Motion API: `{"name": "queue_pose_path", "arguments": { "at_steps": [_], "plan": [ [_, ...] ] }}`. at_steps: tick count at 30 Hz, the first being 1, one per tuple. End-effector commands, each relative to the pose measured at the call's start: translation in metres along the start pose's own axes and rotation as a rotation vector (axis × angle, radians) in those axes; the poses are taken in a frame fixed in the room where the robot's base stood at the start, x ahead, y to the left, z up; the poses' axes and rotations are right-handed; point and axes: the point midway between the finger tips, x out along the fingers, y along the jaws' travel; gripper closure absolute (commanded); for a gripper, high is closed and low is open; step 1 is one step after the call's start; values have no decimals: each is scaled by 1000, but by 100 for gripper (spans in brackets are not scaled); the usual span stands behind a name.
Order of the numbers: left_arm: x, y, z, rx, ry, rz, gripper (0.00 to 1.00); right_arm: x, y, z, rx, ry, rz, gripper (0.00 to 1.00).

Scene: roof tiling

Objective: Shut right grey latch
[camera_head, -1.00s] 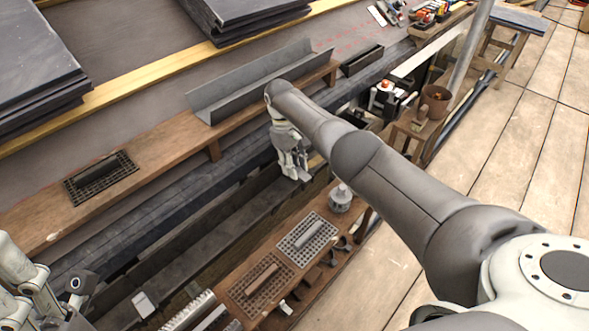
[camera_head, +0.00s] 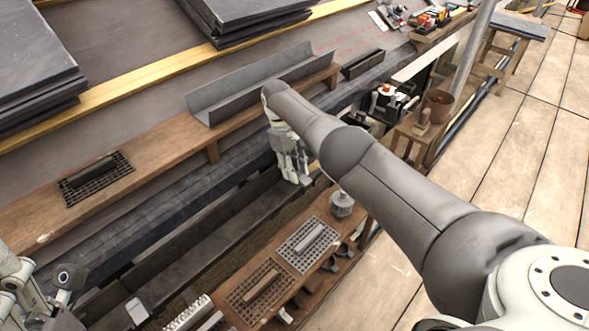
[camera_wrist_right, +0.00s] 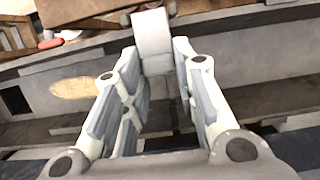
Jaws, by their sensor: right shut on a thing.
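My right gripper (camera_head: 297,180) reaches down to the dark gutter channel (camera_head: 200,235) in the head view. In the right wrist view its fingers (camera_wrist_right: 155,60) are closed on a pale grey block, which looks like the right grey latch (camera_wrist_right: 153,36), at the fingertips. Behind it runs a grey channel wall (camera_wrist_right: 255,80). In the head view the latch is hidden by the gripper, and how far it is turned cannot be told. Another pale grey latch-like piece (camera_head: 138,310) is on the channel at lower left. My left gripper (camera_head: 45,300) is partly in view at the lower left corner; its jaws are unclear.
A grey metal trough (camera_head: 255,85) lies on the upper wooden plank (camera_head: 160,165). A lower plank holds grates (camera_head: 308,243) and a grey pot (camera_head: 341,204) close to my right gripper. Slate stacks (camera_head: 30,80) lie on the roof. The plank floor at right (camera_head: 500,170) is mostly clear.

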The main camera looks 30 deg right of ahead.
Motion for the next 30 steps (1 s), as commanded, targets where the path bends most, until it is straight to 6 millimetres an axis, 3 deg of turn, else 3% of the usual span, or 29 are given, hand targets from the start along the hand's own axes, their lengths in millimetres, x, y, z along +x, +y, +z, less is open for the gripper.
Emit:
{"name": "queue_pose_path", "arguments": {
  "at_steps": [5,6,10,23,30],
  "plan": [
    [0,0,0,0,-1,-3,52,2,-2,0,-1,-4,-5,97],
    [0,0,0,0,-1,-3,52,2,-2,0,-1,-4,-5,70],
    [-1,0,1,0,-3,-4,52,2,-1,0,-1,-3,-3,53],
    [-4,0,3,1,-13,-1,52,-3,0,1,-1,1,-1,52],
    [-3,0,2,0,-10,-1,52,-24,0,7,-1,1,1,52]
  ]
}}
